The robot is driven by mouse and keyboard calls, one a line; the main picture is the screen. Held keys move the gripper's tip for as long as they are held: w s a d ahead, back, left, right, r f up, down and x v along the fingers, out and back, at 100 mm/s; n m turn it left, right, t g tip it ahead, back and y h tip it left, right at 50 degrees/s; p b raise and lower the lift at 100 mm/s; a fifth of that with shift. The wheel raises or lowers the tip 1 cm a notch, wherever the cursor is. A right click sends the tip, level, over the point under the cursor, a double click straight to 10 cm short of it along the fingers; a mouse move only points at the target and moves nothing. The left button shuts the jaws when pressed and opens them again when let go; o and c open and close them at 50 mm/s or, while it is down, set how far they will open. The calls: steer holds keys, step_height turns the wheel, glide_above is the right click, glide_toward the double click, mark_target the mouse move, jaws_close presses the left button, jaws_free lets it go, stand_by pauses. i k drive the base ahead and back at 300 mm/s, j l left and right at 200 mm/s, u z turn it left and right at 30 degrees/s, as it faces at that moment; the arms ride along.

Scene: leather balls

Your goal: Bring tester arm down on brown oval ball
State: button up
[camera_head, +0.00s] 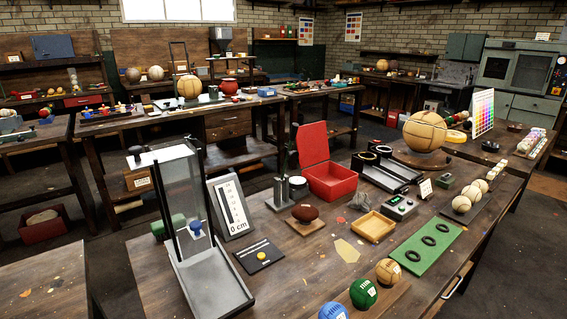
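A small brown oval ball (305,213) lies on a thin wooden base in the middle of the near workbench. A grey metal stand (281,190) with a slim upright post rises just behind and left of the ball. It looks like part of the tester. I cannot clearly make out a separate tester arm or its angle, but nothing visibly presses on the ball's top. My gripper is not in view.
A tall clear drop frame (182,210) and a scale board (231,205) stand left of the ball. An open red box (330,181) is behind it, and a wooden tray (373,227) is to its right. A black pad (259,257) lies in front left. Some bare bench surrounds the base.

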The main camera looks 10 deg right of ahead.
mark_target(292, 156)
steer(key=k+j+z, duration=0.1)
steer(key=j, duration=0.35)
steer(key=k+j+z, duration=0.15)
steer(key=j, duration=0.25)
steer(key=j+z, duration=0.1)
steer(key=j, duration=0.8)
steer(key=i+j+z, duration=0.15)
steer(key=j, duration=0.3)
steer(key=k+l+z, duration=0.1)
steer(key=k+z, duration=0.15)
steer(key=k, duration=0.4)
steer(key=i+z, duration=0.15)
steer(key=z, duration=0.2)
steer(key=i+z, duration=0.2)
steer(key=z, duration=0.15)
steer(key=i+z, duration=0.15)
steer(key=z, duration=0.2)
steer(key=i+j, duration=0.15)
steer(key=i, duration=0.5)
steer(key=i+j, duration=0.1)
steer(key=i, duration=0.55)
steer(key=i+j, duration=0.15)
steer(key=i, duration=0.5)
steer(key=i+u, duration=0.2)
steer(key=u, duration=0.15)
steer(key=i+l+u, duration=0.1)
steer(key=u, duration=0.3)
steer(key=i+l+u, duration=0.15)
steer(key=i+u, duration=0.2)
